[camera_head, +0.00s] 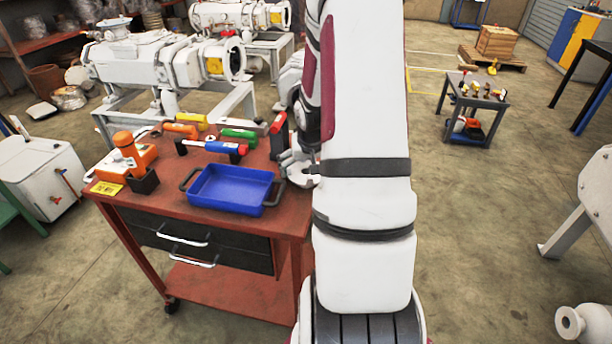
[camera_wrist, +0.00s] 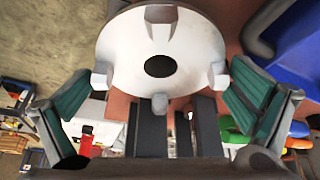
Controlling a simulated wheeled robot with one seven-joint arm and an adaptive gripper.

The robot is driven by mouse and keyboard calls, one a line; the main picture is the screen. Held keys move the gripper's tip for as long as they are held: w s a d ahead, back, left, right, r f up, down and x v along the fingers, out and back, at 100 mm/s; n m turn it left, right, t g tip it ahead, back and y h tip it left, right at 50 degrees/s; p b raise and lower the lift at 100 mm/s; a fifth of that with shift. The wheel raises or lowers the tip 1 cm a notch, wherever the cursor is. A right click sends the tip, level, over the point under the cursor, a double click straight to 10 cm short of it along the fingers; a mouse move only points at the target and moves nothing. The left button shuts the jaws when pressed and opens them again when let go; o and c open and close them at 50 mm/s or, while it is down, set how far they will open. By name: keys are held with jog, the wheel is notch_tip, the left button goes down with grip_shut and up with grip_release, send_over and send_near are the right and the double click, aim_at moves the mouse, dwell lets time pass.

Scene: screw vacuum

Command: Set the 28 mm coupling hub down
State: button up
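The 28 mm coupling hub is a pale grey disc with a dark central bore and raised jaws. It fills the upper middle of the wrist view (camera_wrist: 128,48) and shows partly in the head view (camera_head: 305,174). My gripper (camera_wrist: 160,72) has its green-padded fingers on opposite sides of the hub, apparently shut on it. In the head view my gripper (camera_head: 292,158) is at the right edge of the red workbench (camera_head: 150,204), with the hub right of the blue tray (camera_head: 228,203). My arm hides part of this area. Whether the hub touches the bench is unclear.
A white pump (camera_head: 155,62) stands behind the bench. A small side table (camera_head: 475,100) stands on open floor at right.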

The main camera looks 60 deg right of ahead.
jog(key=c, duration=1.3)
jog(key=shift+c, duration=0.2)
